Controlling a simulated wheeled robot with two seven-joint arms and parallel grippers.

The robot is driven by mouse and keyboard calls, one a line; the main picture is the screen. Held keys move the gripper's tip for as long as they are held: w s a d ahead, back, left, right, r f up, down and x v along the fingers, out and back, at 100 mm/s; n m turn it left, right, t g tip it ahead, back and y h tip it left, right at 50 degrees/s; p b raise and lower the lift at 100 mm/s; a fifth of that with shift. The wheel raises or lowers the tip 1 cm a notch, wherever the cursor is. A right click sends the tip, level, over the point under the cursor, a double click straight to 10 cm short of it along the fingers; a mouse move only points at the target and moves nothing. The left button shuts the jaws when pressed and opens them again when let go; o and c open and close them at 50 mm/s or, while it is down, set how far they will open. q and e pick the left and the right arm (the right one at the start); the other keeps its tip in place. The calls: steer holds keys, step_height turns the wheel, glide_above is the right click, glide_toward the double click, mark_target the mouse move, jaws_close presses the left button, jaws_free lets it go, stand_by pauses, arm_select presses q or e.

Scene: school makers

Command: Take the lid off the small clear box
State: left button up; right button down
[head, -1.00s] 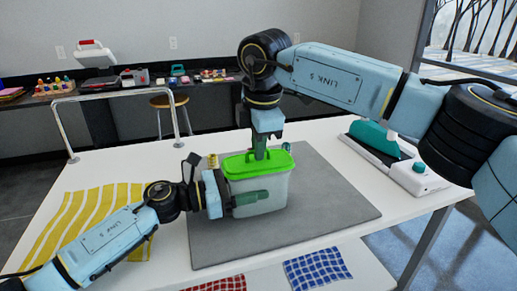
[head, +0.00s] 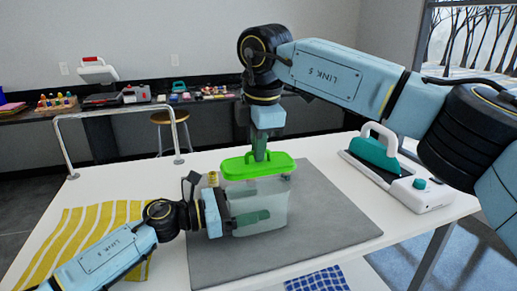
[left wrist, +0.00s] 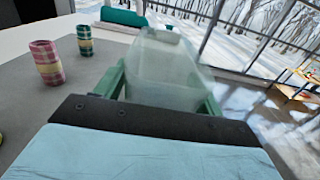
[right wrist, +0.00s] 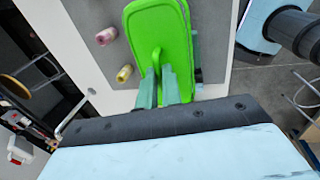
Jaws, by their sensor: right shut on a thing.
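The small clear box (head: 270,212) stands on the grey mat in the head view. Its bright green lid (head: 280,168) is above it, raised off the rim. My right gripper (head: 261,155) is shut on the lid's handle from above. The right wrist view also shows the lid (right wrist: 172,28) under the fingers (right wrist: 160,90). My left gripper (head: 250,219) is low at the box, its fingers spread wide on either side of the walls. In the left wrist view the box (left wrist: 160,72) is between these fingers (left wrist: 162,98); I cannot tell whether both press on it.
Two small spools (left wrist: 46,62) (left wrist: 85,40) stand on the grey mat (head: 335,225) beside the box. A white and teal device (head: 385,160) is at the right of the table. A yellow striped cloth (head: 60,240) lies left, a blue checked cloth (head: 318,280) in front.

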arm_select(q)
steer(key=shift+o, duration=1.4)
steer(key=shift+a, duration=0.1)
